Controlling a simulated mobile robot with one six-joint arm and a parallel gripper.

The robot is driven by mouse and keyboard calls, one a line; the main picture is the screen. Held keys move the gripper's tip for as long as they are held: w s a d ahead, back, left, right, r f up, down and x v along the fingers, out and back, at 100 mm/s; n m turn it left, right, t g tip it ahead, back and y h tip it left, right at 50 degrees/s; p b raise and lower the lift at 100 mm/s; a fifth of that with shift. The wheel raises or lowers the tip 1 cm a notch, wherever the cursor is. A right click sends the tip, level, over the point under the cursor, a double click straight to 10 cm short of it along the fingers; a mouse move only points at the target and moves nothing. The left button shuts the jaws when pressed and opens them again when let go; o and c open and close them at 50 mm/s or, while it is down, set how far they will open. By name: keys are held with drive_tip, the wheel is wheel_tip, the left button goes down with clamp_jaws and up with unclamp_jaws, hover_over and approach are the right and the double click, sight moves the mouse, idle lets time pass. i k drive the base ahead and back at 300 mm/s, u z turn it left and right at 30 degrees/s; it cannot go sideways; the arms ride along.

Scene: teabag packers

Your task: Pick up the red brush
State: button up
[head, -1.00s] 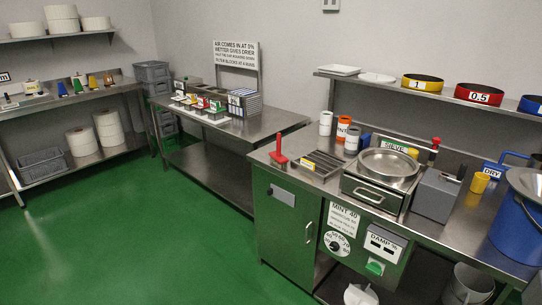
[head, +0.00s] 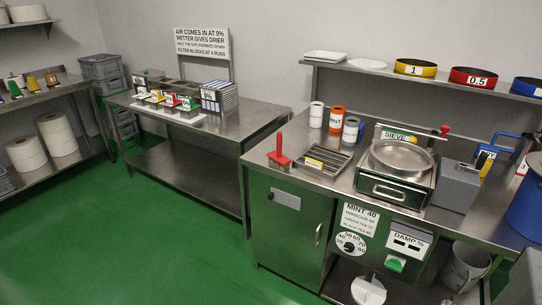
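The red brush (head: 280,152) stands at the left end of the right-hand steel counter (head: 330,178), with its red handle pointing up and its wide head down. It sits just left of a slotted metal tray (head: 326,160) with a yellow label. I see no gripper in the head view, so its state does not show. Nothing touches the brush from above.
The sieve unit (head: 390,190) and a grey box (head: 455,188) stand further right on the counter. White and orange canisters (head: 337,119) stand behind the tray. Another steel table (head: 255,120) holds small bins. Green floor (head: 150,240) is clear at front left.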

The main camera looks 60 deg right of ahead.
sight(276, 158)
drive_tip(key=z, duration=0.25)
drive_tip(key=i, duration=0.9)
drive_tip(key=z, duration=0.2)
